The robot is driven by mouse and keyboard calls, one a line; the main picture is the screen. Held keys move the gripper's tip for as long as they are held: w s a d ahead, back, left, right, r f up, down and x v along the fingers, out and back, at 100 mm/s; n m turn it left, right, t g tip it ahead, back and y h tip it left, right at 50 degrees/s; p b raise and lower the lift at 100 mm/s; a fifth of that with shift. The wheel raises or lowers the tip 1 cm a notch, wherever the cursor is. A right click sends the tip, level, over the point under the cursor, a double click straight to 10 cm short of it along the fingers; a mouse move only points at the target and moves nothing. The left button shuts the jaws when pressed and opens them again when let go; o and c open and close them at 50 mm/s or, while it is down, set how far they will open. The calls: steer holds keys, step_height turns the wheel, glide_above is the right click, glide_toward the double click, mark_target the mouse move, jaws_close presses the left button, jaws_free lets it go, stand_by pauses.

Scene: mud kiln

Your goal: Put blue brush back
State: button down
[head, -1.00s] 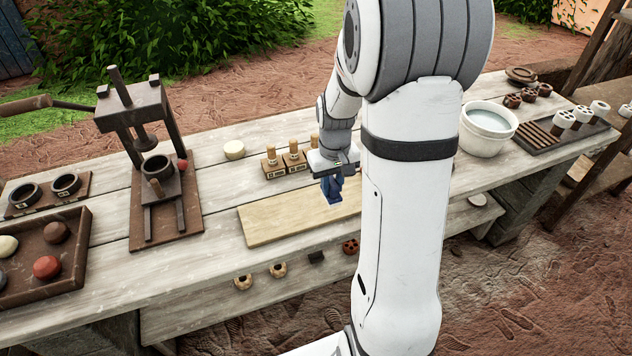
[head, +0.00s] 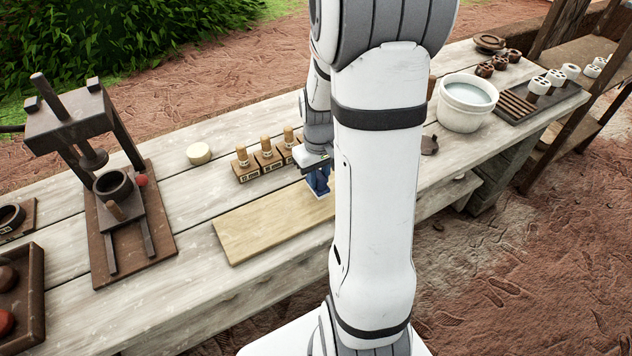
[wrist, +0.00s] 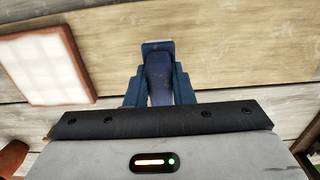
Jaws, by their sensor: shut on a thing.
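My gripper (head: 318,184) is over the right part of the pale wooden board on the bench, partly hidden by my arm in the head view. In the wrist view my gripper (wrist: 160,95) is shut on a dark blue piece, which I take to be the blue brush (wrist: 158,72). It sits between the two blue-looking fingers, with a paler end showing beyond them. In the head view brush and fingers merge into one small blue shape. I cannot tell whether the brush touches the board (head: 250,228).
Wooden-handled stamps in a block (head: 266,168) stand just left of my gripper. A press (head: 130,215) stands further left. A white bowl (head: 466,105) is to the right. The wrist view shows a framed pale panel (wrist: 42,68) at left. My arm hides some bench.

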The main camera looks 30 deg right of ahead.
steer(key=shift+f, duration=1.05)
steer(key=shift+f, duration=0.2)
steer(key=c, duration=1.3)
jaws_free()
steer(key=shift+o, duration=0.2)
steer(key=shift+r, duration=0.15)
